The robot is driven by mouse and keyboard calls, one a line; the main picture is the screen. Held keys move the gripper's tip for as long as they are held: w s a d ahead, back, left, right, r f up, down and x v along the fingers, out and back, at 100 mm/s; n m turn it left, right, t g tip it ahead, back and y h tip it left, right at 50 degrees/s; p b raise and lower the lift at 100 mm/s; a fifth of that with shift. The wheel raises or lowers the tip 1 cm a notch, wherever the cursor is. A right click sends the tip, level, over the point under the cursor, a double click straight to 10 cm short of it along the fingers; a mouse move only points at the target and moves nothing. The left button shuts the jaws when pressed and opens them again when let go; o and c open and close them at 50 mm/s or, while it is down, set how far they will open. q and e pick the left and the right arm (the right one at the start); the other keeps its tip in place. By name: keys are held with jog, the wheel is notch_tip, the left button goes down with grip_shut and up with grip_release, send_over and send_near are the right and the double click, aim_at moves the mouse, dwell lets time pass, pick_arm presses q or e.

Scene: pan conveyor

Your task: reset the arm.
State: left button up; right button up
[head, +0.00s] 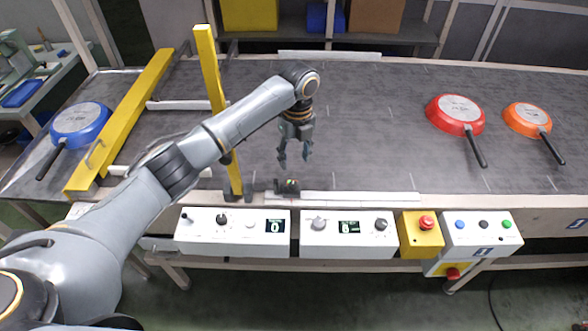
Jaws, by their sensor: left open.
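My left arm reaches in from the lower left over the conveyor. My left gripper (295,160) points down above the dark belt (360,130), near its front edge. Its fingers are apart and nothing is between them. My right gripper does not show. A blue pan (80,124) lies upside down at the far left of the conveyor. A red pan (456,113) and an orange pan (527,117) lie upside down on the right, their handles toward the front.
A yellow post (212,90) and a yellow beam (122,120) stand left of the gripper. Control boxes (234,233) (348,235) line the front edge, with a red emergency button (426,222) on a yellow box. The belt between gripper and red pan is clear.

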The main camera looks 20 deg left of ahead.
pick_arm(q)
notch_tip(320, 180, up, 2)
jog(key=shift+r, duration=0.15)
dwell(0.4)
